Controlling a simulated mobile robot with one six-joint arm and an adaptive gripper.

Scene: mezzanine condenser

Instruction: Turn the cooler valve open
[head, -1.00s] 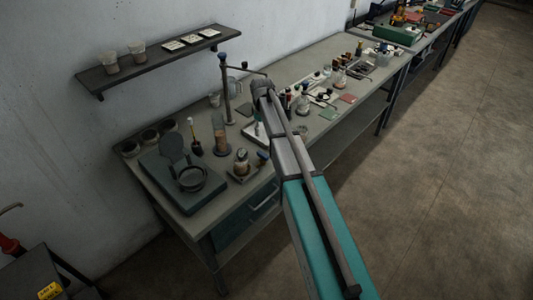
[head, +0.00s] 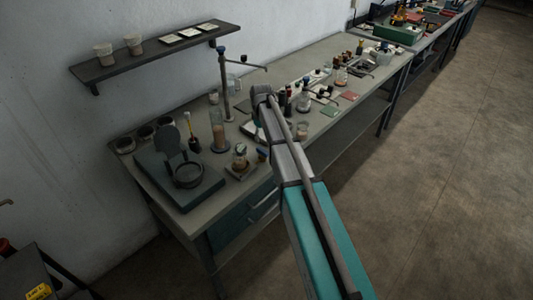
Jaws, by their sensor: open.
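A slim metal stand (head: 225,85) rises from the workbench, with a blue knob (head: 221,48) on top and a thin side arm reaching right to a small dark tip. It may be the cooler valve, but I cannot confirm this. My arm reaches in from the lower right, and its dark end joint shows just right of the stand's column in the picture. My gripper's fingers are not visible; they may be hidden behind the arm. I cannot tell whether anything touches the stand.
The workbench (head: 215,165) holds a dark green device with a round dish (head: 188,174), a glass cylinder (head: 218,131) and several bottles. A wall shelf (head: 150,59) with cups is above left. A dark table (head: 30,270) stands lower left. The floor at right is clear.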

